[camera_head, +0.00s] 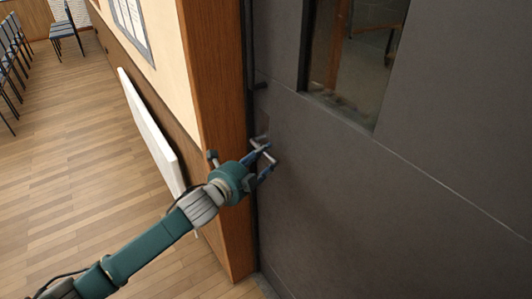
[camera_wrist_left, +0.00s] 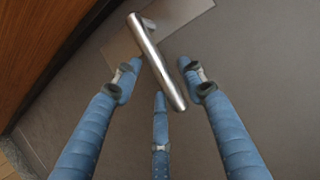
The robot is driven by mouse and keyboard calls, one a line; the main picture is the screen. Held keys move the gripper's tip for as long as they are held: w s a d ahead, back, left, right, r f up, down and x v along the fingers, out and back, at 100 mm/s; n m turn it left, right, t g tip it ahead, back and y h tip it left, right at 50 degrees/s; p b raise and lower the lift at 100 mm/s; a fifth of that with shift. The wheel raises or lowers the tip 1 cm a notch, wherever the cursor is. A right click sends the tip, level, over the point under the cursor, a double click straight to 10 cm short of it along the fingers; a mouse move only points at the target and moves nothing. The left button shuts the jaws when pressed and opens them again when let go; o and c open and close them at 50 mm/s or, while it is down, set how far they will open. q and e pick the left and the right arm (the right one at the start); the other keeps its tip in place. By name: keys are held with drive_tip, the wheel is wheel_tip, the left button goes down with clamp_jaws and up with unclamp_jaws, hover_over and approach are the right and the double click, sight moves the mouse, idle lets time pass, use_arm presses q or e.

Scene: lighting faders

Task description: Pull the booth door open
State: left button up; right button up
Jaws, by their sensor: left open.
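The booth door (camera_head: 340,190) is a large dark grey panel filling the right of the head view. It looks shut against its wooden frame (camera_head: 222,90). Its silver bar handle shows in the left wrist view (camera_wrist_left: 156,60), slanting on a lighter mounting plate (camera_wrist_left: 122,38). My left gripper (camera_head: 264,160) is at the handle, near the door's left edge. In the left wrist view, its blue fingers (camera_wrist_left: 160,78) are spread open, with the bar running between the two outer fingertips and past the third. Whether any finger touches the bar cannot be told.
A window (camera_head: 352,55) is set in the door's upper part. A white panel (camera_head: 150,130) leans along the wall left of the frame. Several chairs (camera_head: 66,28) stand at the far left. The wooden floor (camera_head: 75,150) between is clear.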

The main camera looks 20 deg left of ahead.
use_arm(q)
drive_tip(key=shift+w+d+f, duration=0.1)
drive_tip(key=shift+w+d, duration=0.1)
drive_tip(key=shift+w, duration=0.5)
drive_tip(key=shift+w+f, duration=0.1)
clamp_jaws()
use_arm(e)
drive_tip(key=shift+a+r, duration=0.15)
drive_tip(key=shift+a, duration=0.25)
